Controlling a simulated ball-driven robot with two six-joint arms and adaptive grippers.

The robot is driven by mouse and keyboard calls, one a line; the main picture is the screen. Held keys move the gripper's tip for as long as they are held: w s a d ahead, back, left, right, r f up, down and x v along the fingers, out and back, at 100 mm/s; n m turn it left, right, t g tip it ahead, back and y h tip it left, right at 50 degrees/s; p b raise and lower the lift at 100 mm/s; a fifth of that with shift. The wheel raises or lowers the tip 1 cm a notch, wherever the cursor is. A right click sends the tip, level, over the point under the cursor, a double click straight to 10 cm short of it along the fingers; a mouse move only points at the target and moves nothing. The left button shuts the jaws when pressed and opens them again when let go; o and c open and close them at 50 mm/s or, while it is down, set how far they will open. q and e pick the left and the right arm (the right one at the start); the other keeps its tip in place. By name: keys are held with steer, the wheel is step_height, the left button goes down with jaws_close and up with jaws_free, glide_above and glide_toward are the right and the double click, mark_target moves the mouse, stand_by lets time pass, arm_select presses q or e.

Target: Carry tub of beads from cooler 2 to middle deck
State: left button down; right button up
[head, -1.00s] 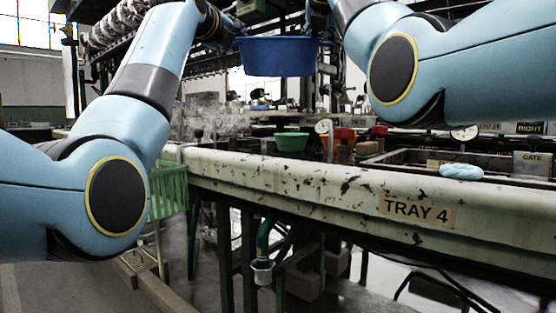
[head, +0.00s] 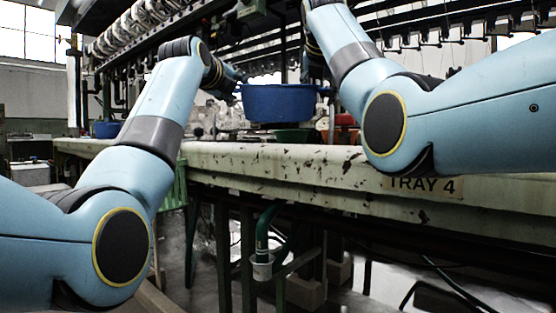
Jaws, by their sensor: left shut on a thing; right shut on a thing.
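A blue tub (head: 278,104) is held up between my two grippers, in front of and a little above the bench edge. It looks level, and its contents are hidden from this low angle. My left gripper (head: 238,88) is shut on the tub's left rim. My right gripper (head: 325,90) is shut on its right rim, partly hidden behind my own arm. I cannot make out a cooler 2 label or a middle deck label.
A long, chipped pale bench (head: 250,163) marked TRAY 4 runs across the view. A green basin (head: 297,135) and a red container (head: 346,120) stand behind the tub. Another blue basin (head: 107,129) sits further left. A green crate (head: 172,190) hangs by the bench's left part.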

arm_select(q)
steer(key=shift+w+a+f, duration=0.15)
steer(key=shift+f, duration=0.45)
arm_select(e)
steer(key=shift+w+d+f, duration=0.15)
steer(key=shift+d+f, duration=0.1)
steer(key=shift+f, duration=0.3)
steer(key=shift+r, duration=0.1)
arm_select(q)
steer(key=c, duration=1.2)
jaws_free()
arm_select(e)
steer(key=o, duration=0.9)
arm_select(q)
steer(key=o, duration=0.3)
arm_select(e)
steer(key=o, duration=0.4)
steer(key=shift+a, duration=0.2)
arm_select(q)
steer(key=v, duration=1.2)
arm_select(e)
steer(key=v, duration=1.2)
